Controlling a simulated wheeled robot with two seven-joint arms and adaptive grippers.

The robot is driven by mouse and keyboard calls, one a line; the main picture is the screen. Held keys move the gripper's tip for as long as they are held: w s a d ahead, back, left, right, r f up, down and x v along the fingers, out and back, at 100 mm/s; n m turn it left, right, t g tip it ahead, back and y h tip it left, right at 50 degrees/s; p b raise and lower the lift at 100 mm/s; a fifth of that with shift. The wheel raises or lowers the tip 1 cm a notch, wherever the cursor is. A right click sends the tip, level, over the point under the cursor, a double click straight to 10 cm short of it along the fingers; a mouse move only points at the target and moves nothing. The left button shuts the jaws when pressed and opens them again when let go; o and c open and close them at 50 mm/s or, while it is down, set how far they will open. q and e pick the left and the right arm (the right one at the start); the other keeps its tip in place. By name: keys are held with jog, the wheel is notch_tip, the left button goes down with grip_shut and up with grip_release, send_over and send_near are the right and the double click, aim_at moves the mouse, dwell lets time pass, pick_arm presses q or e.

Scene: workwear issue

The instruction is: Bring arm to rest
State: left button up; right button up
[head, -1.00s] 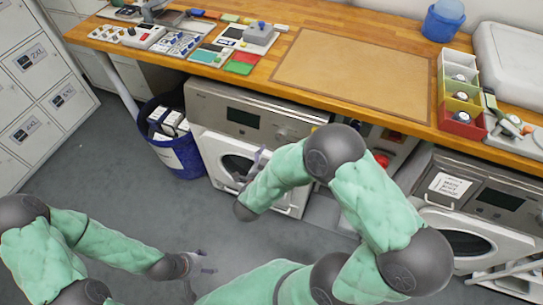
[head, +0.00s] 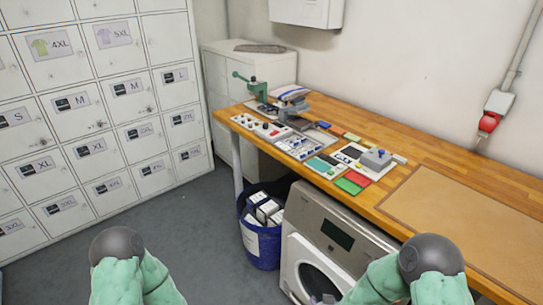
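My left arm (head: 118,265) shows at the bottom left as a dark joint and green padded sleeve, and its gripper is out of frame. My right arm (head: 425,270) shows at the bottom right, bent, with its dark joint in front of the workbench (head: 440,150). A small pale shape at the bottom edge by the washer door may be the tip of my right gripper (head: 325,299). Its fingers are too cut off to show whether they are open or hold anything.
Lockers (head: 85,110) with size labels stand at the left. A blue bin (head: 262,245) with white boxes and a front-loading washer (head: 330,235) stand under the bench. Small devices and a brown mat (head: 465,215) lie on it. Grey floor (head: 210,230) is clear between lockers and bin.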

jog(key=s+a+f+n+g+y, duration=0.2)
jog(key=s+a+f+n+g, duration=0.1)
jog(key=s, duration=0.5)
jog(key=s+a+f+n+g+y, duration=0.3)
jog(key=s+a+f+g, duration=0.1)
jog(key=s, duration=0.4)
jog(key=shift+a+f+y+p, duration=0.25)
jog(key=shift+y+p, duration=0.05)
jog(key=shift+p, duration=0.15)
